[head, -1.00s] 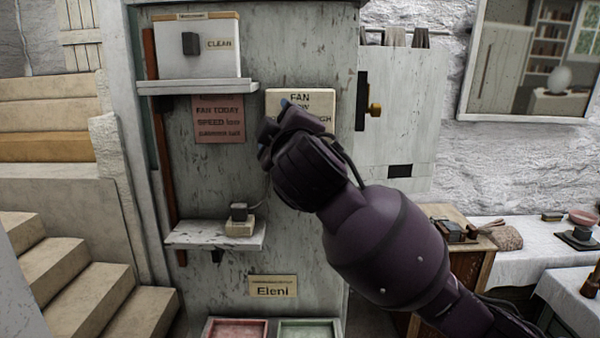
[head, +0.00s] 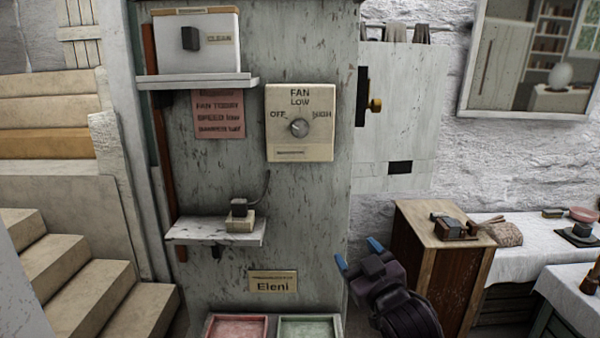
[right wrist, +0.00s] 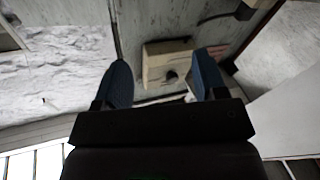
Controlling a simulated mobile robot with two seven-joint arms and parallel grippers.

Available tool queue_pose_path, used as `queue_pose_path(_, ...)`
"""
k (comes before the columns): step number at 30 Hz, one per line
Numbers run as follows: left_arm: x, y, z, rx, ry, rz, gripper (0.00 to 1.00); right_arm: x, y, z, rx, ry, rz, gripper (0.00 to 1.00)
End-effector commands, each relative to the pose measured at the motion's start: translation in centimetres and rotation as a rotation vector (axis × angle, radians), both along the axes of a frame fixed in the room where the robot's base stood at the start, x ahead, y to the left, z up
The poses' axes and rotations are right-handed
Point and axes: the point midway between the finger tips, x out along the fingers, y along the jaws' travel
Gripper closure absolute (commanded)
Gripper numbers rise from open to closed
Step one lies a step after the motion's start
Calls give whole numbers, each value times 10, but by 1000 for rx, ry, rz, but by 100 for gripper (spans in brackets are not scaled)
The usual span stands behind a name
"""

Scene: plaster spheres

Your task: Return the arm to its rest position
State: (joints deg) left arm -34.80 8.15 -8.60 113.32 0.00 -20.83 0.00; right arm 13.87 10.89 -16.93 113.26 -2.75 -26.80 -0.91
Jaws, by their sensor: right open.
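My right gripper (head: 358,259) is low in the head view, in front of the right edge of the grey panel (head: 330,215). Its two blue fingertips are apart, and nothing is between them. In the right wrist view the fingers (right wrist: 163,82) are also spread and empty. Beyond them is the cream fan control box (right wrist: 167,65). In the head view the fan box (head: 300,150) is in full sight, with a round knob (head: 299,128) and the words OFF, LOW and HIGH. My gripper is below it and clear of it. My left gripper is not in view.
A wooden cabinet (head: 425,265) stands right of my gripper, with cloth-covered tables beyond. A small shelf (head: 190,232) holds a dark block on a pale base. Red (head: 236,328) and green (head: 310,328) trays lie below. The space before the fan box is clear.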

Motion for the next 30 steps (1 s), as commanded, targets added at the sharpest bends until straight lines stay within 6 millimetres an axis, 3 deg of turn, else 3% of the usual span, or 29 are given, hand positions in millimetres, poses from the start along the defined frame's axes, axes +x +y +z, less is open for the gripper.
queue_pose_path(1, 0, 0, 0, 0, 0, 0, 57, -8, -13, -24, 21, 36, -19, 35)
queue_pose_path(5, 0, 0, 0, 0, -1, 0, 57, -31, -43, -78, 67, 117, -67, 35)
queue_pose_path(11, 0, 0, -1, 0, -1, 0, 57, -81, -87, -159, 107, 259, -156, 35)
queue_pose_path(18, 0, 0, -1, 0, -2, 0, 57, -165, -134, -252, 116, 465, -278, 35)
queue_pose_path(24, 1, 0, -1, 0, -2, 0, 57, -238, -158, -305, 111, 611, -352, 35)
queue_pose_path(30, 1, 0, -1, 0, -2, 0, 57, -276, -164, -327, 107, 683, -379, 35)
